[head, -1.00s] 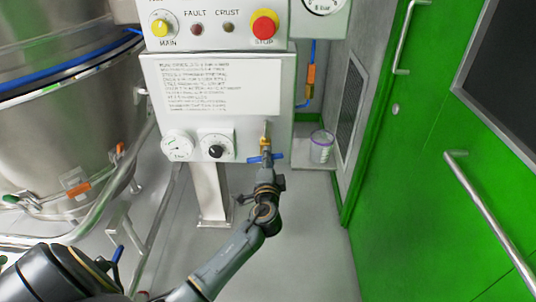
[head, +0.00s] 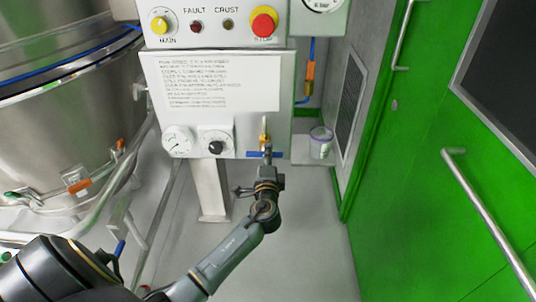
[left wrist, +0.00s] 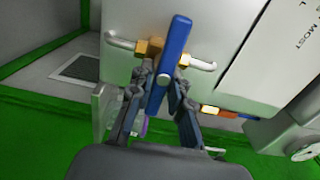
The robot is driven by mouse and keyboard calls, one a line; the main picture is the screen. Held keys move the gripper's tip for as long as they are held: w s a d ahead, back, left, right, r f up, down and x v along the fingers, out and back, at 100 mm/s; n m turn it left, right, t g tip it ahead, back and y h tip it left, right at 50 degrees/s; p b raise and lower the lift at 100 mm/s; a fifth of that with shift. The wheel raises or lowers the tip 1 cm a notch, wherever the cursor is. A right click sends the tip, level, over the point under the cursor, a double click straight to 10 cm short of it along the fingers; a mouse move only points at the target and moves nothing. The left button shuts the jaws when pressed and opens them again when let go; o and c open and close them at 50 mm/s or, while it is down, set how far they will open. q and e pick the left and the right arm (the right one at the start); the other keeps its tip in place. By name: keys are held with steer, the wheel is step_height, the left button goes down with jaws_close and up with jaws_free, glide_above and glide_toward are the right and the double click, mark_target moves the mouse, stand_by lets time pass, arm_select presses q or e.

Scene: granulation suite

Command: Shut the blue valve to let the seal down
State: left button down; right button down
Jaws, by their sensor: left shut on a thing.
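The blue valve's handle (head: 252,154) shows as a level bar on the lower right front of the white control panel. It lies across the upright pipe, below a brass fitting (head: 264,138). In the left wrist view the long blue handle (left wrist: 178,35) crosses its pipe at about a right angle, with the brass valve body (left wrist: 150,48) behind it. My left gripper (head: 267,159) is at the handle, with its arm coming from below. In the left wrist view its fingers (left wrist: 160,88) are on both sides of the handle's near part, shut on it. My right gripper is not in view.
The panel carries a notice (head: 222,83), two dials and a red stop button (head: 263,22). A steel vessel (head: 60,125) with pipes stands left. A lidded tub (head: 320,142) sits on a small shelf close right of the valve. Green doors (head: 420,160) line the right.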

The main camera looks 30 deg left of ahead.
arm_select(q)
steer(key=c, duration=1.3)
jaws_free()
steer(key=shift+o, duration=0.2)
steer(key=v, duration=1.2)
steer(key=shift+s, duration=0.1)
